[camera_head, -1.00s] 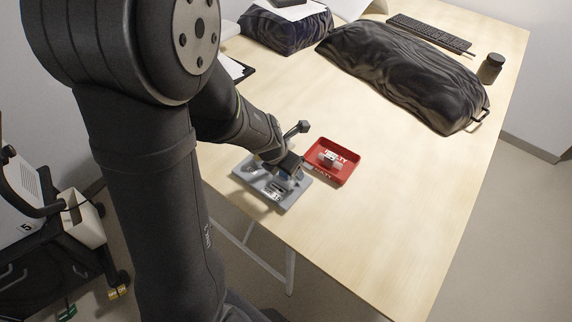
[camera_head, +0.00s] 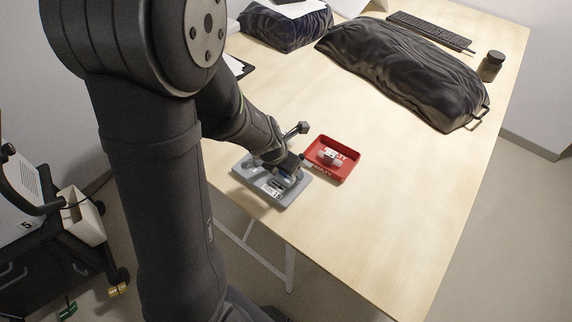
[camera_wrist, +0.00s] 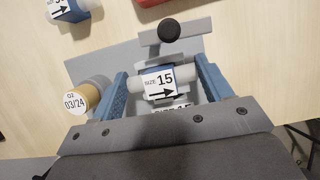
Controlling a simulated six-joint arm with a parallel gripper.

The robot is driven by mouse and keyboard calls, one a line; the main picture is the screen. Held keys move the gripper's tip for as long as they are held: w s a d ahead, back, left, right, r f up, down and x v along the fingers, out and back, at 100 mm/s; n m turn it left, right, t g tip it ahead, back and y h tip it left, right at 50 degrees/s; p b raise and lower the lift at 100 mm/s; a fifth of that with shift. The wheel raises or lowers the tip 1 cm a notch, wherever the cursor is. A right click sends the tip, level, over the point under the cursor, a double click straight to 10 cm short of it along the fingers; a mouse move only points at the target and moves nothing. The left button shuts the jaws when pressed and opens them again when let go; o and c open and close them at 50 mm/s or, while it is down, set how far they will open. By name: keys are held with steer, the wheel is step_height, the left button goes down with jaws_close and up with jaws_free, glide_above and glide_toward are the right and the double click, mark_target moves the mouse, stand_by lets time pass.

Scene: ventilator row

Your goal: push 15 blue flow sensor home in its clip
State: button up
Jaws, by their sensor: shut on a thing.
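The 15 blue flow sensor (camera_wrist: 158,82) shows in the wrist view with a white "SIZE 15" label and a right-pointing arrow. It lies crosswise between the two blue fingers of my gripper (camera_wrist: 162,88), which is shut on it. It is at the grey clip on the grey base plate (camera_wrist: 107,64); the fingers and label hide how deep it sits. A second label shows partly below it. In the head view my gripper (camera_head: 288,168) is down over the grey plate (camera_head: 257,180), and the sensor is mostly hidden there.
A tan cylinder labelled "O2 03/24" (camera_wrist: 88,96) stands left of the sensor. Another labelled blue piece (camera_wrist: 72,8) is cut off at top left. A red tray (camera_head: 348,178) holding a pale part is right of the plate.

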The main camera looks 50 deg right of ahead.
steer(key=shift+f, duration=0.3)
stand_by(0.5)
steer(key=o, duration=1)
steer(key=shift+o, duration=0.2)
steer(key=shift+r, duration=3.5)
steer(key=shift+f, duration=3.5)
steer(key=shift+r, duration=0.1)
